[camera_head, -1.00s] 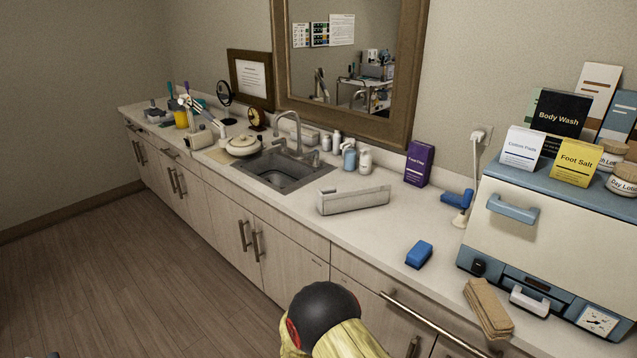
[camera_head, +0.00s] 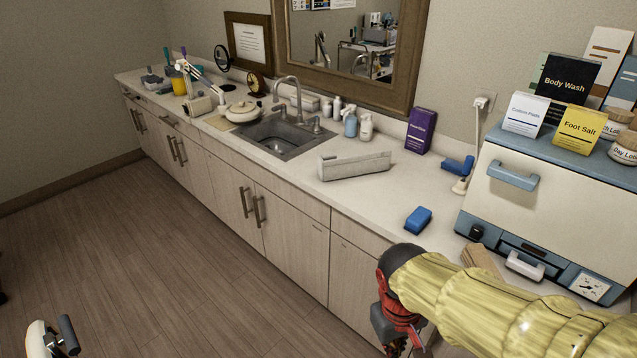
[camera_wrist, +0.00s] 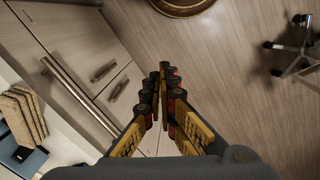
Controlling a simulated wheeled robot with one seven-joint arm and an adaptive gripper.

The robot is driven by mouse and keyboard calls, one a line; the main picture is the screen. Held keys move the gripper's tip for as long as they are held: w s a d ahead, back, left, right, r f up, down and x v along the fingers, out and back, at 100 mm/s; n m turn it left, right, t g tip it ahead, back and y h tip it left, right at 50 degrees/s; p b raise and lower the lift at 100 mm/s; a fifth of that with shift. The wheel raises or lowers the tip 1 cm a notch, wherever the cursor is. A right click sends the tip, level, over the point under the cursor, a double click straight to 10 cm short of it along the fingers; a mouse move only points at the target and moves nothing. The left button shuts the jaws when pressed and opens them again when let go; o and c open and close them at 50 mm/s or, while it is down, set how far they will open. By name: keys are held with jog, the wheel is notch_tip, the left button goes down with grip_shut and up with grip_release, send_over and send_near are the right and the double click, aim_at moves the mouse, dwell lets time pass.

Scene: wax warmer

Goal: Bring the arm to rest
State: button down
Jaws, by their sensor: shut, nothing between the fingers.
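My arm, in a yellow sleeve with a dark rounded joint, reaches in from the lower right of the head view, in front of the cabinet fronts. Red and black parts hang from its end there, and the fingertips cannot be made out. In the wrist view my gripper (camera_wrist: 161,74) is shut and empty, its two fingers meeting at the tips. It is clear of the counter (camera_head: 368,208), with cabinet doors (camera_wrist: 88,62) and wooden floor (camera_wrist: 225,70) beyond it.
A blue block (camera_head: 418,219), wooden sticks (camera_head: 482,260) and a white-and-blue appliance (camera_head: 530,205) are on the counter near my arm. A grey holder (camera_head: 354,166) sits farther left. A wheeled base (camera_wrist: 300,45) stands on the floor. The floor at left is mostly open.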

jog(key=s+d+r+m+t, duration=0.1)
jog(key=s+r+t, duration=0.1)
jog(key=r, duration=0.4)
jog(key=s+d+r+m+t+y, duration=0.1)
jog(key=s+d+r+m+t, duration=0.1)
jog(key=r, duration=0.4)
jog(key=shift+d+r+t, duration=0.3)
jog(key=shift+r+t, duration=0.05)
jog(key=shift+t, duration=0.25)
jog(key=shift+s, duration=0.1)
